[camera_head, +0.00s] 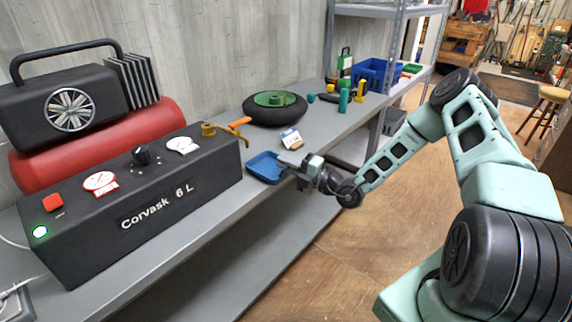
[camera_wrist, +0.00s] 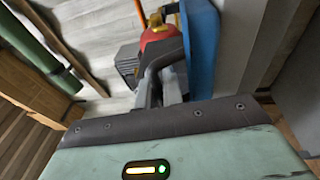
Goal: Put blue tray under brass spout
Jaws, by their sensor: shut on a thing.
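The blue tray (camera_head: 264,169) is shallow and square, right of the black Corvask machine and at the bench's front edge. My gripper (camera_head: 284,162) is shut on the tray's right rim. In the wrist view, the gripper fingers (camera_wrist: 167,76) lie beside the blue tray (camera_wrist: 203,48), which shows as a narrow upright strip. The brass spout (camera_head: 228,132) sticks out from the right end of the black machine, behind and left of the tray. The tray is apart from the spout in the picture. I cannot tell whether the tray touches the bench.
The black machine (camera_head: 140,195) fills the bench's left part. An orange-handled tool (camera_head: 239,122) lies near the spout. A small labelled card or box (camera_head: 291,138) and a black wheel with a green hub (camera_head: 274,107) stand behind the tray. Bare grey bench (camera_head: 325,128) lies farther right.

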